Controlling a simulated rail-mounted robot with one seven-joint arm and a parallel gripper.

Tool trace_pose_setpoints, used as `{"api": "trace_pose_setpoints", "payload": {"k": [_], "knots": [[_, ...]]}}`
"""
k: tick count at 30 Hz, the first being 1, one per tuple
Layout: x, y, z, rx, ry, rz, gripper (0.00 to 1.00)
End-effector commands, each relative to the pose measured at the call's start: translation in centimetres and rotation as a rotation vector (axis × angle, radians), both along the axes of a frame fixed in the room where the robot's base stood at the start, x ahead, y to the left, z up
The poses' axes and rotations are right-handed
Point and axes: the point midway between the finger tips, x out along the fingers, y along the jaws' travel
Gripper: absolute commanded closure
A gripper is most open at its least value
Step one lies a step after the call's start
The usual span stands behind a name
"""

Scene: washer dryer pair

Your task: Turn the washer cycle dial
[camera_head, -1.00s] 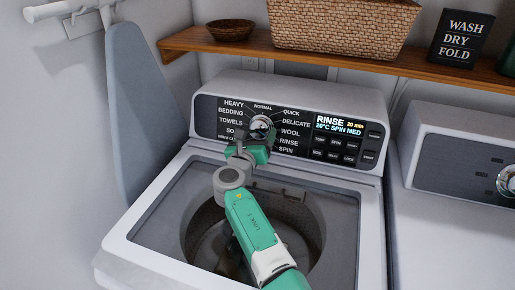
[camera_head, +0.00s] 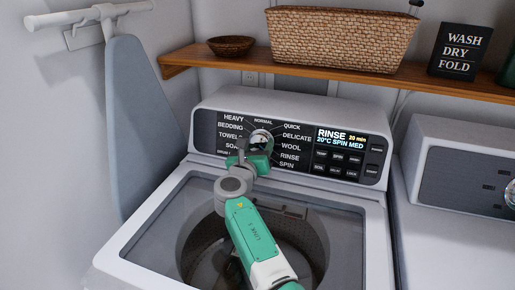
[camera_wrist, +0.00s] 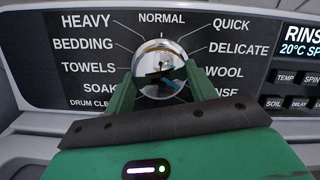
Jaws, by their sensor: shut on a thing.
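The washer cycle dial (camera_head: 261,136) is a round, shiny chrome knob on the dark control panel (camera_head: 204,130) of the left machine. Cycle names ring it, from HEAVY and NORMAL to RINSE and SPIN. My green gripper (camera_head: 259,149) reaches it from the front. In the wrist view, the gripper (camera_wrist: 160,77) has a finger on each side of the dial (camera_wrist: 158,54), shut on it. The lower part of the dial and some labels are partly hidden by my gripper. The display (camera_head: 339,138) reads RINSE, 20 min, 20°C SPIN MED.
The washer's glass lid (camera_head: 335,228) lies below my arm. Several buttons (camera_head: 338,158) sit under the display. A wooden shelf (camera_head: 350,78) with baskets and a sign runs above. An ironing board (camera_head: 140,130) stands at left, and a second machine (camera_head: 440,150) at right.

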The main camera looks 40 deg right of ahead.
Motion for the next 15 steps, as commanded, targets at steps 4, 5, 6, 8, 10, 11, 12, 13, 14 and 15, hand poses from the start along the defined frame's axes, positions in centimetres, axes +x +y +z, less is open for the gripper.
{"api": "trace_pose_setpoints", "payload": {"k": [4, 5, 6, 8, 10, 11, 12, 13, 14, 15], "knots": [[0.06, 0.05, -0.28, 0.026, -0.043, -0.014, 0.67], [0.07, 0.06, -0.31, 0.034, -0.058, -0.018, 0.67], [0.1, 0.09, -0.33, 0.046, -0.077, -0.024, 0.67], [0.13, 0.11, -0.35, 0.067, -0.11, -0.035, 0.67], [0.14, 0.1, -0.43, 0.092, -0.152, -0.047, 0.67], [0.15, 0.1, -0.42, 0.103, -0.169, -0.053, 0.67], [0.16, 0.1, -0.38, 0.117, -0.193, -0.061, 0.67], [0.18, 0.12, -0.38, 0.128, -0.21, -0.066, 0.67], [0.19, 0.14, -0.4, 0.137, -0.226, -0.071, 0.67], [0.22, 0.16, -0.42, 0.151, -0.248, -0.077, 0.67]]}}
